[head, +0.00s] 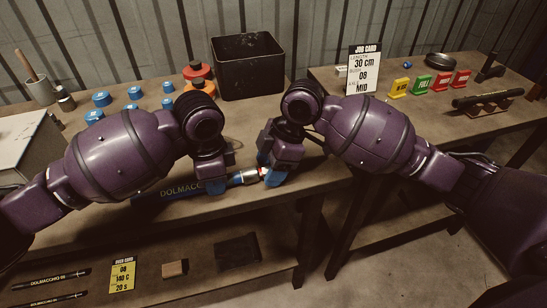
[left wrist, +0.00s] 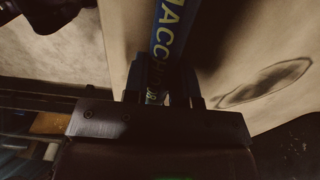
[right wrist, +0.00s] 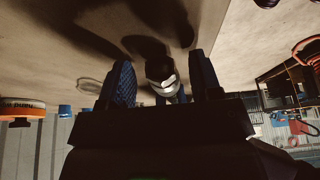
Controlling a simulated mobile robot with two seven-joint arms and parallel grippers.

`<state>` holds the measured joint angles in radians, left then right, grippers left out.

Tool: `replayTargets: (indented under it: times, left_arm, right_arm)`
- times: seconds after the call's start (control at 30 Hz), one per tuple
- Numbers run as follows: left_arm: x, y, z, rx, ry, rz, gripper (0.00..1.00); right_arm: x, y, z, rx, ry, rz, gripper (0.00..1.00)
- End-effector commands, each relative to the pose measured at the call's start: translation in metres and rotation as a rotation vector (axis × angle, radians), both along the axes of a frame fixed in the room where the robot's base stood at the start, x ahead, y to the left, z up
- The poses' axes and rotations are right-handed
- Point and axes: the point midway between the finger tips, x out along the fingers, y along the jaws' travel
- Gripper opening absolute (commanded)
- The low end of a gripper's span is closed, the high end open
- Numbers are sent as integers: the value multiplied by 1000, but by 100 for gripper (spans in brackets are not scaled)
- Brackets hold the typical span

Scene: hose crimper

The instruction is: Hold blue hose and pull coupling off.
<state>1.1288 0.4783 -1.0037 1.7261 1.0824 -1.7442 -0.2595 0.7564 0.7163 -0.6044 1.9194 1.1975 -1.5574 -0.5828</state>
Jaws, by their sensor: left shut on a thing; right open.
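The blue hose (head: 178,193) with yellow lettering lies along the front of the bench. My left gripper (head: 217,187) is shut on it near its right end. In the left wrist view the hose (left wrist: 168,45) runs out from between the fingers. The silver coupling (head: 247,176) is on the hose's right end, just right of my left gripper. My right gripper (head: 270,178) is open at the coupling's free end. In the right wrist view the pale end of the coupling (right wrist: 163,80) sits between the two spread blue fingers; I cannot tell whether they touch it.
A black bin (head: 248,66) is at the back. The job card (head: 363,70) and coloured tags (head: 421,84) are on the right bench. A lower shelf (head: 205,285) holds small blocks.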

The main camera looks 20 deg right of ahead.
Motion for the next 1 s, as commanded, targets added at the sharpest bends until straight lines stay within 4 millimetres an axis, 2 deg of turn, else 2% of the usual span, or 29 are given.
replayTargets:
  times: [0.23,0.6,0.63,0.8,1.0]
  left_arm:
    - [0,0,1,-1,-1,0,0]
    - [0,0,1,-1,-1,0,0]
    - [0,0,1,-1,-1,0,0]
    - [0,0,1,-1,-1,0,0]
    - [0,0,1,-1,-1,0,0]
  right_arm:
    - [0,0,0,0,0,0,58]
    - [0,0,0,0,0,0,2]
    - [0,0,0,0,0,1,27]
    - [0,0,0,1,1,1,1]
    - [0,0,0,1,1,1,0]
